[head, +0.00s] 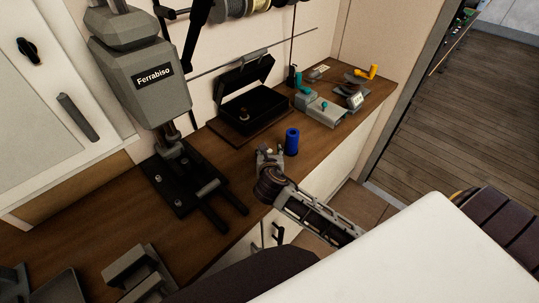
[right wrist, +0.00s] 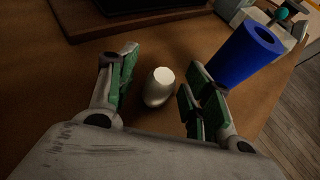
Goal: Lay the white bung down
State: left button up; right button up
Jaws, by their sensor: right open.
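The white bung (right wrist: 157,90) is a small pale cylinder on the brown worktop (right wrist: 75,85). It appears to stand upright, its bright end face up. My right gripper (right wrist: 164,66) is open, with its green-padded fingers on either side of the bung and a visible gap to each. In the head view my right gripper (head: 269,157) is low over the worktop, just left of the blue tube, and the bung is hard to make out there. My left gripper is not in view.
A blue tube (head: 292,142) stands upright close to my right gripper; in the right wrist view (right wrist: 239,58) it is just beyond the right finger. A black open box (head: 252,112) is behind. A grey Ferrabiso press (head: 152,85) stands left. Grey fixtures (head: 322,112) are at the far right end.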

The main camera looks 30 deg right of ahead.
aim_at(269, 151)
jog(key=shift+c, duration=0.4)
jog(key=c, duration=0.8)
jog(key=shift+r, duration=0.1)
jog(key=shift+r, duration=4.95)
